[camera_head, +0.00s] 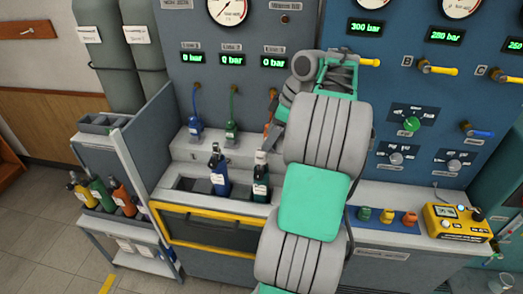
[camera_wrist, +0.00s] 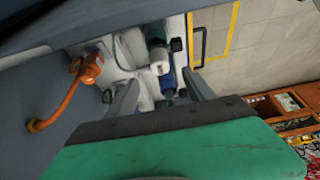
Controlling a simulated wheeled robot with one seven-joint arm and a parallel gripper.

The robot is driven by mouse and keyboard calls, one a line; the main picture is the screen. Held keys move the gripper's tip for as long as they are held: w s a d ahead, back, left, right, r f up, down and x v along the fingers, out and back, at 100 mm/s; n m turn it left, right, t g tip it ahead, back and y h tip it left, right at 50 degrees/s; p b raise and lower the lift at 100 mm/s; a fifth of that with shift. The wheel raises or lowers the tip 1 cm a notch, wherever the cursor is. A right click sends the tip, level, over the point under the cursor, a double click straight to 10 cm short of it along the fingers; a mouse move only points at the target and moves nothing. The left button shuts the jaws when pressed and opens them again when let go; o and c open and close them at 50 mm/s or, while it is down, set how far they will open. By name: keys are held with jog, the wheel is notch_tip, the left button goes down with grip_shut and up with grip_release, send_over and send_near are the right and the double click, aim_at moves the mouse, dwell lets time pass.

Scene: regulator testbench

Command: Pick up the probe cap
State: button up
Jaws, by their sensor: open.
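I cannot single out the probe cap for certain in either view. My gripper (camera_wrist: 160,86) is open and empty in the wrist view. Beyond its fingers are a dark bottle (camera_head: 261,178) with a pale top and a blue bottle (camera_head: 220,178), standing in the bench recess. In the head view my arm hides most of the gripper.
An orange hose connector (camera_wrist: 88,68) hangs on the panel, left of the fingers in the wrist view. A yellow instrument box (camera_head: 455,222) sits at the bench's right. A side rack (camera_head: 140,222) with coloured bottles stands left. Floor at left is open.

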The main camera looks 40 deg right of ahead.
aim_at(261, 151)
jog(key=b+x, duration=0.2)
jog(key=x, duration=0.5)
jog(key=shift+w+f, duration=0.1)
jog(key=shift+f, duration=0.25)
jog(key=shift+c, duration=0.3)
grip_shut()
